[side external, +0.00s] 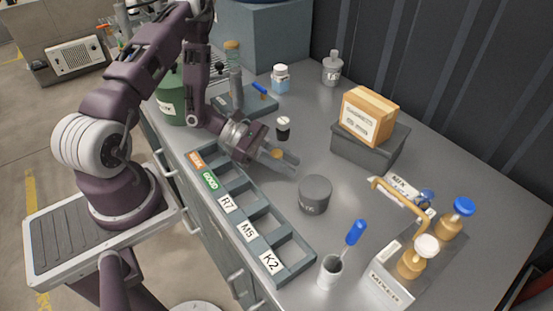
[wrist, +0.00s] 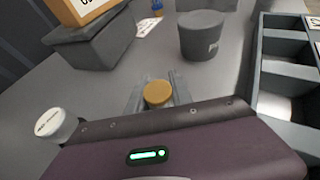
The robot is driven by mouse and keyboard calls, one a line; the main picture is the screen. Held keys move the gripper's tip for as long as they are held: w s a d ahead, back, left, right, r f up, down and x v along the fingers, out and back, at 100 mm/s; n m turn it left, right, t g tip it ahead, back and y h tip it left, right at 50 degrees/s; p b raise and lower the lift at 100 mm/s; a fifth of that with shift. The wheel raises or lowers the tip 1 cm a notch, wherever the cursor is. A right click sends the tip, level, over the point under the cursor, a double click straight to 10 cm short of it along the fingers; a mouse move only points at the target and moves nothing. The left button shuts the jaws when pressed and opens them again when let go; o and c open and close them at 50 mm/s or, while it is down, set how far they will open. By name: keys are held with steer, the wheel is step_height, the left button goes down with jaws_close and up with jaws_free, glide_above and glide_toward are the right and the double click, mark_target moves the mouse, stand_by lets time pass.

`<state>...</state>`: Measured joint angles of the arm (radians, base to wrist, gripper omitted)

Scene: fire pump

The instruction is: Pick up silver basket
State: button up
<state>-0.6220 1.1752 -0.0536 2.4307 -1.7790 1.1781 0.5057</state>
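No thing is plainly a silver basket. A metal wire rack (side external: 216,70), partly hidden behind my arm at the back left, is the nearest match, and I cannot tell if it is the basket. It is not seen in the wrist view. My gripper (side external: 284,160) is low over the middle of the bench, well to the front of the rack. In the wrist view its fingers (wrist: 160,92) stand apart on either side of a small round yellow-topped thing (wrist: 158,94). I cannot tell whether they touch it.
A labelled compartment tray (side external: 270,232) runs along the front edge. A dark grey tub (side external: 314,194) stands right of my gripper, and a small white-capped jar (side external: 283,128) behind it. A cardboard box (side external: 367,115) sits on a grey bin (side external: 368,149). A wooden-handled caddy (side external: 385,290) with bottles is at right.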

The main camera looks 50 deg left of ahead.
jaws_close()
steer(key=shift+r, duration=0.1)
